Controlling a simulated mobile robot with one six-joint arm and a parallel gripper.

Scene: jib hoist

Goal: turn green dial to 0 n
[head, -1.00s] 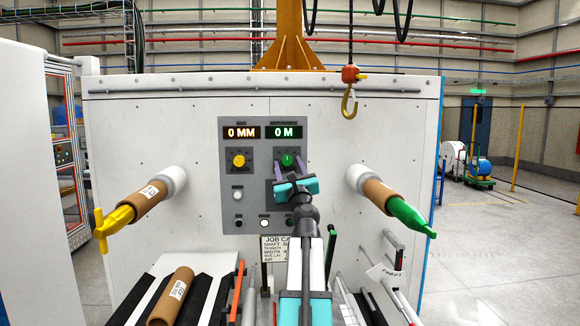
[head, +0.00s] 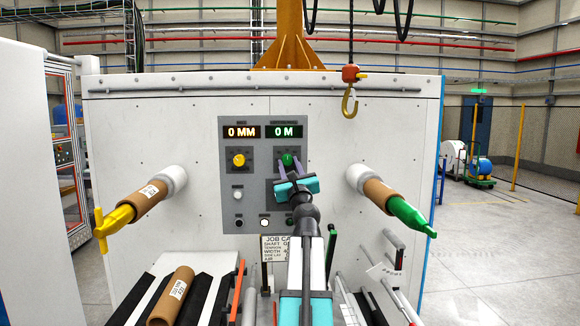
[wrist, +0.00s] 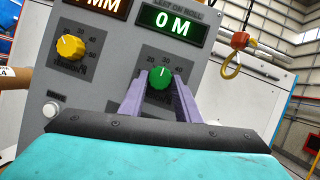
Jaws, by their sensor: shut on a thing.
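The green dial (wrist: 160,77) is a round knob with a white pointer line, on a dark scale plate in the control panel. In the wrist view the pointer points roughly up, toward the 30 at the top of the scale. It also shows small in the head view (head: 287,159). My gripper (wrist: 159,88) has its two purple fingers on either side of the dial, shut on it. In the head view my gripper (head: 289,166) reaches the panel from below. The fingers and turquoise gripper body hide the lower part of the scale, including any 0 mark.
A yellow dial (head: 239,160) sits left of the green one. Above are an orange display (head: 241,132) reading 0 MM and a green display (head: 284,132) reading 0 M. Rolls on shafts stick out at left (head: 147,196) and right (head: 379,193). A hook (head: 349,101) hangs upper right.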

